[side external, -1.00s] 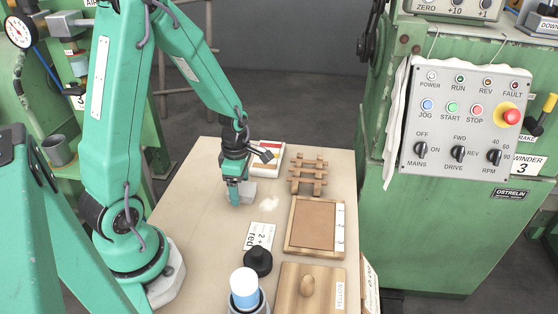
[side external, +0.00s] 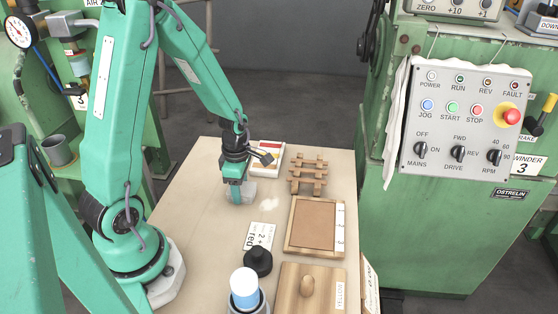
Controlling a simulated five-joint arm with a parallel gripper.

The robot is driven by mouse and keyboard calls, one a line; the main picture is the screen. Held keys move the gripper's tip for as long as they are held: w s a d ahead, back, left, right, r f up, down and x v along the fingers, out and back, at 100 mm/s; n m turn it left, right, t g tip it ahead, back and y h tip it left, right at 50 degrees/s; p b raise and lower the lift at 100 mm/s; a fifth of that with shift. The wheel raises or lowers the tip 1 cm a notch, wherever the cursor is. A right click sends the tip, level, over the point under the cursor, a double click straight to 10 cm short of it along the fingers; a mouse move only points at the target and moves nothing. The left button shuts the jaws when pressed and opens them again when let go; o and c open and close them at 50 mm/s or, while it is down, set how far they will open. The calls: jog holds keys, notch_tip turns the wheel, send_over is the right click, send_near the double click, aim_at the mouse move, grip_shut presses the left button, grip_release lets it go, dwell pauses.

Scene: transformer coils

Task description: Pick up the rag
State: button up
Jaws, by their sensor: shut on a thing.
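My gripper (side external: 238,196) points down over the far left part of the pale work table. It is shut on a small pale grey, crumpled thing (side external: 247,188), which looks like the rag. The rag shows on both sides of the fingers, and its middle is hidden behind them. It is at or very near the table top; I cannot tell whether it is clear of the surface. A whitish patch (side external: 269,203) lies on the table just right of it.
A red-and-white box (side external: 268,152) is behind the gripper. A wooden rack (side external: 308,174) and a framed brown board (side external: 314,224) stand to the right. A label card (side external: 260,236), a black knobbed piece (side external: 258,262) and a white-topped container (side external: 244,288) are nearer. A white cloth (side external: 393,130) hangs on the green machine.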

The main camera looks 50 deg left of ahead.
jog(key=shift+r, duration=0.15)
jog(key=shift+r, duration=2)
jog(key=s+d+r, duration=0.2)
jog(key=d+r, duration=0.4)
jog(key=d, duration=0.5)
jog(key=shift+s+d+r, duration=0.2)
jog(key=shift+s+r, duration=0.05)
jog(key=shift+r, duration=0.1)
jog(key=o, duration=0.4)
jog(key=c, duration=0.3)
jog(key=shift+c, duration=0.2)
